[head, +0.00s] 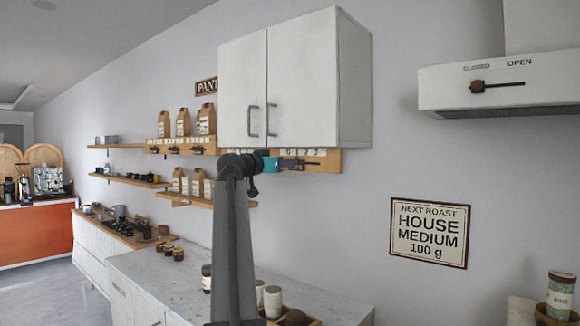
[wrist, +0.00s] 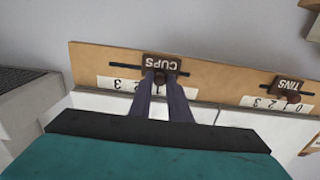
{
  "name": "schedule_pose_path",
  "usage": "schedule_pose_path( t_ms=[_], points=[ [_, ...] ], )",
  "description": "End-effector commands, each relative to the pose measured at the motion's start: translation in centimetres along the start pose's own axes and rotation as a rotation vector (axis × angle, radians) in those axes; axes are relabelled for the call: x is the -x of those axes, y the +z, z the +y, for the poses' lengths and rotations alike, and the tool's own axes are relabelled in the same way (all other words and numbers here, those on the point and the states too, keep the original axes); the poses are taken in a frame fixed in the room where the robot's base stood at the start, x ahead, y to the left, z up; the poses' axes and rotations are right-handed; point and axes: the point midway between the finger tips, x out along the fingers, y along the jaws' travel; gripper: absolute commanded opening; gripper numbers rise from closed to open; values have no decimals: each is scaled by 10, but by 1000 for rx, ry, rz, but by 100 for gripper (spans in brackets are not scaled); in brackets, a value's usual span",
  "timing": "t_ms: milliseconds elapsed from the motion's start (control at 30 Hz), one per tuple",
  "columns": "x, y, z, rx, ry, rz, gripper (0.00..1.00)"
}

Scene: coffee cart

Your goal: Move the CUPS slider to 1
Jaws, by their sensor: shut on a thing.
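The CUPS slider's dark red knob (wrist: 160,79) sits on a dark horizontal slot in a wooden board, by an upside-down CUPS label (wrist: 161,63). My gripper (wrist: 163,88) is shut on the knob, with one finger on each side. The number strip (wrist: 108,84) runs along the slot, and its 3 shows left of the fingers. The fingers cover part of the strip, so I cannot tell exactly which number the knob is at. In the head view, my gripper (head: 262,163) is at the wooden board (head: 334,160) under the white cabinet, partly hidden by my arm.
A TINS slider (wrist: 291,97) with its own number strip is on the same board, to the right in the wrist view. The white wall cabinet (head: 308,80) hangs just above the board. Shelves with bags (head: 183,122) are to the left, and a counter (head: 200,270) is below.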

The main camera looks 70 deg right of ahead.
Motion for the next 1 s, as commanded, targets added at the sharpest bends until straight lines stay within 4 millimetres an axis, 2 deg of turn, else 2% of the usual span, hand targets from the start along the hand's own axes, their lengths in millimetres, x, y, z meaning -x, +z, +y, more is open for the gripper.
schedule_pose_path(
  t_ms=[133, 167, 267, 667, 867, 1000],
  points=[
    [0, -1, 0, 0, -1, 2, 0],
    [0, -1, 0, 0, -1, 2, 20],
    [0, -1, 0, 0, -1, 1, 35],
    [3, 0, 0, 0, -1, 0, 35],
    [19, 2, 0, 0, -2, 0, 35],
    [38, 2, 1, -1, -3, 1, 35]
  ],
)
